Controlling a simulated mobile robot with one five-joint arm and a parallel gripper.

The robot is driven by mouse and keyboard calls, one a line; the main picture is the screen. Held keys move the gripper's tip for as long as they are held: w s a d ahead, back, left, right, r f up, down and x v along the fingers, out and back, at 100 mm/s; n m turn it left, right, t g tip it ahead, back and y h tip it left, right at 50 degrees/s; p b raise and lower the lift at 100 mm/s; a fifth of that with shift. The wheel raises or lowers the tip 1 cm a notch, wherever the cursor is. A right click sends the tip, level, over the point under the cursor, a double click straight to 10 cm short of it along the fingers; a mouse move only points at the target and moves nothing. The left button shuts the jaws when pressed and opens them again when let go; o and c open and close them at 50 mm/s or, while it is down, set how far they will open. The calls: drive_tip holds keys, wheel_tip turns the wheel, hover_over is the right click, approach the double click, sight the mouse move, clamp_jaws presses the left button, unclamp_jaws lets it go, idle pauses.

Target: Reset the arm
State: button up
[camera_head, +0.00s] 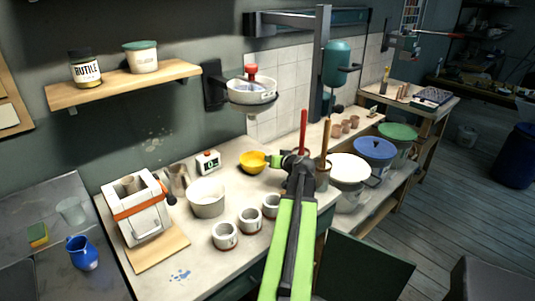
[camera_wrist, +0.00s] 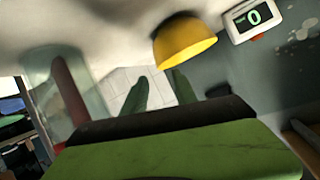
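My arm with green links reaches up from the bottom of the head view over the right edge of the workbench. My gripper (camera_head: 273,159) points left, close to the right side of a yellow bowl (camera_head: 253,162). In the wrist view my gripper (camera_wrist: 157,78) shows two dark green fingers with a gap between them and nothing seen held. The wrist picture looks upside down. The yellow bowl (camera_wrist: 185,42) shows there beside the fingers, upright on the bench top. Whether a finger touches it cannot be told.
The workbench (camera_head: 175,277) holds a white bucket (camera_head: 207,199), several small cups (camera_head: 225,236), a digital scale display (camera_head: 208,162) and a white-and-orange machine (camera_head: 139,212). Close to my arm stand a red stick (camera_head: 303,132) and a brown stick (camera_head: 325,140). Lidded buckets (camera_head: 374,149) stand right.

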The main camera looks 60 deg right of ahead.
drive_tip(key=shift+p+v, duration=0.3)
drive_tip(key=shift+v, duration=1.25)
drive_tip(key=shift+r, duration=0.1)
